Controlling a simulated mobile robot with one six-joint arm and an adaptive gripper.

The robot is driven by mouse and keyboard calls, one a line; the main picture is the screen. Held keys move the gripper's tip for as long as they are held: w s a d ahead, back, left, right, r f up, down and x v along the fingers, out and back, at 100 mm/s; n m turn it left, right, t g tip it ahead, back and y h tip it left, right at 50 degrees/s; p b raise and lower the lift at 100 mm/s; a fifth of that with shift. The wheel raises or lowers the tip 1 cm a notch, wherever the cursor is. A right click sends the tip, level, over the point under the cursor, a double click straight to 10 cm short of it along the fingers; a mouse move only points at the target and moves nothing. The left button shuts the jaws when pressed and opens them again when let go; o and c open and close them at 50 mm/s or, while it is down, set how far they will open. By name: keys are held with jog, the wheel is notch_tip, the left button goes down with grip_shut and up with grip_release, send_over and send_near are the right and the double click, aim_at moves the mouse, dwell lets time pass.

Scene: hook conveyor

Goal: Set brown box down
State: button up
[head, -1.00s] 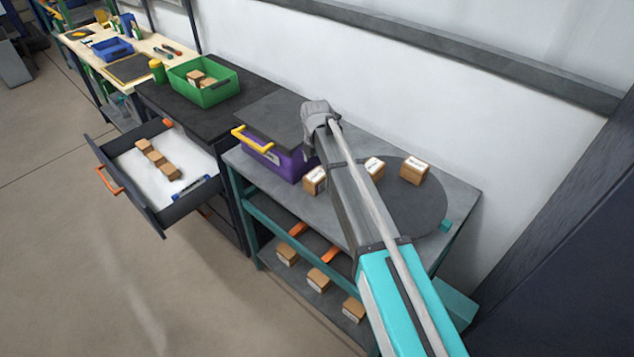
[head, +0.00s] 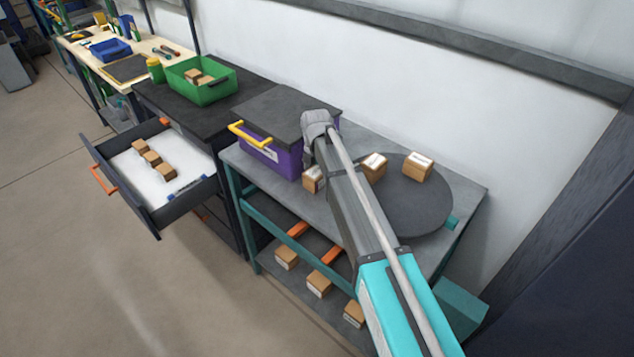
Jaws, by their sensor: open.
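Several brown boxes with white labels are in the head view. On the grey round plate (head: 425,215) on the teal-framed table stand a right box (head: 418,167), a middle box (head: 374,168) partly behind my arm, and a left box (head: 312,180) near the plate's left side, also partly covered by my arm. My arm reaches from the lower right over the table. Its grey far end is beside the purple bin. No gripper fingers show, so I cannot tell where they are relative to any box.
A purple bin (head: 270,157) with a yellow handle stands at the table's left. More boxes (head: 286,257) lie on the lower shelf. An open drawer (head: 200,200) holds boxes and juts into the floor space. A green bin (head: 215,92) with boxes stands on the black cabinet.

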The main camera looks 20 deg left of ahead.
dwell(0.6)
jog(key=c, duration=1.1)
jog(key=shift+r, duration=0.1)
notch_tip(320, 180, up, 3)
jog(key=p, duration=0.3)
jog(key=s+d+r+p, duration=0.1)
jog(key=s+r+p, duration=0.2)
jog(key=s, duration=0.1)
jog(key=s+d+r+p, duration=0.2)
jog(key=s+r+p, duration=0.1)
jog(key=s, duration=0.2)
jog(key=s+d+r+p, duration=0.1)
jog(key=s+r+p, duration=0.2)
jog(key=s+p, duration=0.1)
jog(key=shift+s+d+r, duration=0.15)
jog(key=shift+s+r, duration=0.05)
jog(key=shift+r, duration=0.2)
